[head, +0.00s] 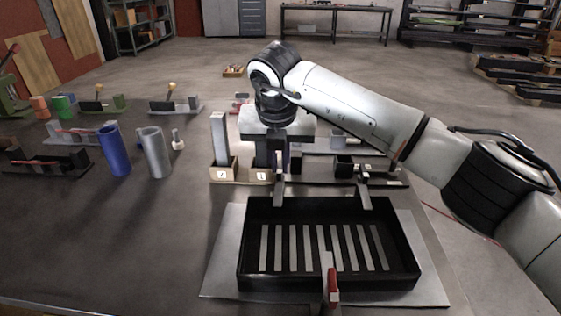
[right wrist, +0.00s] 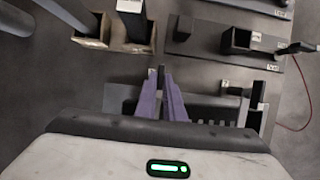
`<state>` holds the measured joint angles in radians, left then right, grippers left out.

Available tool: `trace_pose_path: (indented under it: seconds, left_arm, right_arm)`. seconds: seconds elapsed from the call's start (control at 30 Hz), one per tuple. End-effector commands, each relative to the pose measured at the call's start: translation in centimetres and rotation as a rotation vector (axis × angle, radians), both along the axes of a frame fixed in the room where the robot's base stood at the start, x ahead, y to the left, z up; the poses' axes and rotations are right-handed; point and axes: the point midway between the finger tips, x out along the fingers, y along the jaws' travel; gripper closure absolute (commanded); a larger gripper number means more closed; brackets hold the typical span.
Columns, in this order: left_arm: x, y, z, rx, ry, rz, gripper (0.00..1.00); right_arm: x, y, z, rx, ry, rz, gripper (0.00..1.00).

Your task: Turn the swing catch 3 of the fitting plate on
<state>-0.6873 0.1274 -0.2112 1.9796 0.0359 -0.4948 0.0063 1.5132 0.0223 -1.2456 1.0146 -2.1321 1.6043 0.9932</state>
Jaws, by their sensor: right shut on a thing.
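A black slatted tray (head: 250,225) sits on a flat grey plate (head: 222,245), which looks like the fitting plate. Narrow upright catches stand at its rim: one at the back left (head: 279,192), one at the back right (head: 363,194), and one with a red part (head: 333,287) at the front. I cannot read which is number 3. My right gripper (head: 279,166) reaches down at the tray's back left. In the right wrist view its purple fingers (right wrist: 162,82) are closed around the dark back-left catch. The back-right catch (right wrist: 257,95) stands apart. My left gripper is out of view.
Wooden sockets labelled 1 and 2 (head: 222,176) with a tall grey bar stand just behind left. A dark board with black sockets (head: 344,163) lies behind the tray. Blue (head: 116,153) and grey (head: 155,155) cylinders stand left. The table's front left is clear.

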Motion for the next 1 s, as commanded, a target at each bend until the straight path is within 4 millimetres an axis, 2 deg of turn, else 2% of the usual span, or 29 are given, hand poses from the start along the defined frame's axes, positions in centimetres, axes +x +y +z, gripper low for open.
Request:
trace_pose_path:
  seconds: [0.17, 0.2, 0.3, 0.67, 0.77, 1.0]
  left_arm:
    - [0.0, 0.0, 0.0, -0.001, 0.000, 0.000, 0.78]
    - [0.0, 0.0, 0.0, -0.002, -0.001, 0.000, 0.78]
    - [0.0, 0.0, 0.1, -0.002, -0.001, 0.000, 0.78]
    - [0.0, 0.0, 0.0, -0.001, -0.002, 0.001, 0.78]
    - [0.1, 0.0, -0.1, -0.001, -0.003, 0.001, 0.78]
    - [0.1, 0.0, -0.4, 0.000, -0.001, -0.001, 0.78]
  right_arm:
    - [0.1, 0.0, 0.2, 0.000, -0.006, 0.000, 1.00]
    - [0.1, 0.0, 0.2, 0.000, -0.006, 0.000, 0.88]
    - [0.1, 0.0, 0.1, 0.000, -0.005, 0.000, 0.73]
    - [-0.1, 0.0, 0.5, 0.000, -0.002, 0.002, 0.73]
    - [-0.5, 0.1, 1.6, 0.002, -0.004, 0.002, 0.73]
    - [-2.4, 0.2, 6.1, 0.001, -0.006, 0.003, 0.73]
